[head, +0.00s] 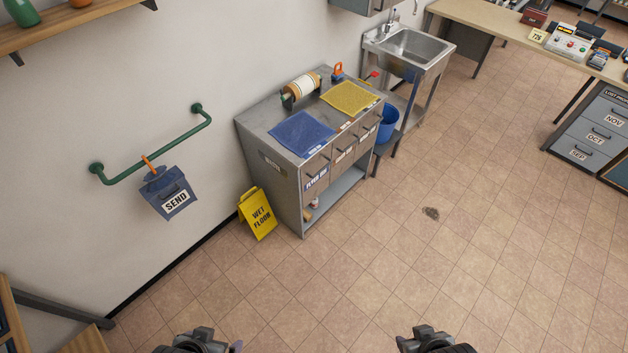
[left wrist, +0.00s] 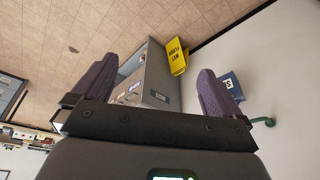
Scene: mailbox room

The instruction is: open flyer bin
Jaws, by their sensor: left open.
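The flyer bin (head: 317,175) appears to be the left front compartment of a grey metal cabinet (head: 270,185). Its front looks shut, with a dark handle near the top and a small label that is hard to read. The cabinet also shows between my fingers, some way off, in the left wrist view (left wrist: 152,75). My left gripper (left wrist: 158,88) is open and empty, its two purple fingers wide apart. In the head view it is at the bottom edge (head: 200,345), well apart from the cabinet. My right gripper (head: 437,343) is also at the bottom edge, mostly cut off.
A yellow wet floor sign (head: 258,213) leans by the cabinet's left side. A blue mat (head: 302,133) and a yellow mat (head: 350,97) lie on top. A blue bucket (head: 388,123) and a sink (head: 412,45) stand beyond.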

